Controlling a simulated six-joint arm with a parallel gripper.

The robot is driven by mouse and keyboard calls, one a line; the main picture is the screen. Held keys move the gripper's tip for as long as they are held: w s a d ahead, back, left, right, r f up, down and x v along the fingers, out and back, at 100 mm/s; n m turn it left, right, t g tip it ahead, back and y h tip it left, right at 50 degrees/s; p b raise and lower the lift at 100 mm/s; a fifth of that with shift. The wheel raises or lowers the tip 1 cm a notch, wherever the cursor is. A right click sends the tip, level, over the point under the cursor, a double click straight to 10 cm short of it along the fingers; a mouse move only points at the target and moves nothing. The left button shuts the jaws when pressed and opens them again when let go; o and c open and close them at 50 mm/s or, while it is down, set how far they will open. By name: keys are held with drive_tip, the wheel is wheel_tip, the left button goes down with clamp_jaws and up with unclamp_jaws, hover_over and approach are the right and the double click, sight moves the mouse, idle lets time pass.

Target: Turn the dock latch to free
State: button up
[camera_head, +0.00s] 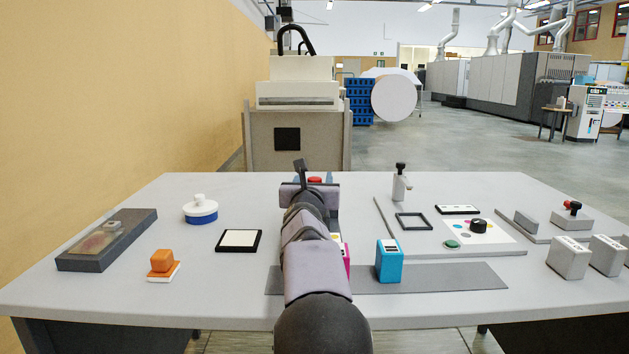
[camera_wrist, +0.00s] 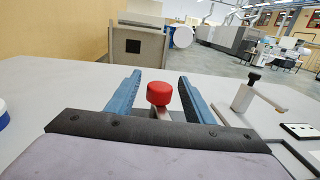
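My gripper (camera_wrist: 160,78) is open, with its two blue fingers reaching toward the far side of the table. A red round knob (camera_wrist: 159,93) on a grey metal part (camera_wrist: 166,114) shows between the fingers, with a gap on each side. I cannot tell whether the knob is level with the fingers or below them. In the head view the red knob (camera_head: 315,180) shows just past my wrist, and my arm hides most of what is under it. It may be the dock latch; no label shows, and its turn position is unclear.
A black-topped grey post (camera_head: 400,184) stands right of the gripper, beside a flat board (camera_head: 480,247). A cyan cartridge (camera_head: 389,262) and partly hidden magenta one (camera_head: 346,262) stand near my arm. A white-and-blue round pot (camera_head: 200,211) and framed pad (camera_head: 239,241) lie left.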

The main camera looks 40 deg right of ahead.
drive_tip(key=shift+b+v, duration=0.7)
drive_tip(key=shift+v, duration=3)
drive_tip(key=shift+w, duration=0.1)
drive_tip(key=w+r+g+p, duration=0.1)
drive_tip(key=p, duration=0.3)
drive_tip(key=w+r+m+g+h+p, duration=0.1)
drive_tip(key=w+p, duration=0.1)
drive_tip(key=p, duration=0.3)
drive_tip(key=w+d+r+m+h+p, duration=0.1)
drive_tip(key=r+p, duration=0.1)
drive_tip(key=p, duration=0.3)
drive_tip(key=shift+w+d+g, duration=0.15)
drive_tip(key=shift+w+g, duration=0.1)
drive_tip(key=shift+g, duration=0.15)
drive_tip(key=f+m+g+p, duration=0.1)
drive_tip(key=p, duration=0.3)
drive_tip(key=s+a+f+m+g+h+p, duration=0.1)
drive_tip(key=g+p, duration=0.1)
drive_tip(key=p, duration=0.3)
drive_tip(key=a+f+m+g+p, duration=0.1)
drive_tip(key=f+p, duration=0.1)
drive_tip(key=p, duration=0.3)
drive_tip(key=shift+s+a+h, duration=0.25)
drive_tip(key=shift+s+h, duration=0.05)
drive_tip(key=shift+p+x, duration=0.55)
drive_tip(key=shift+x, duration=3.1)
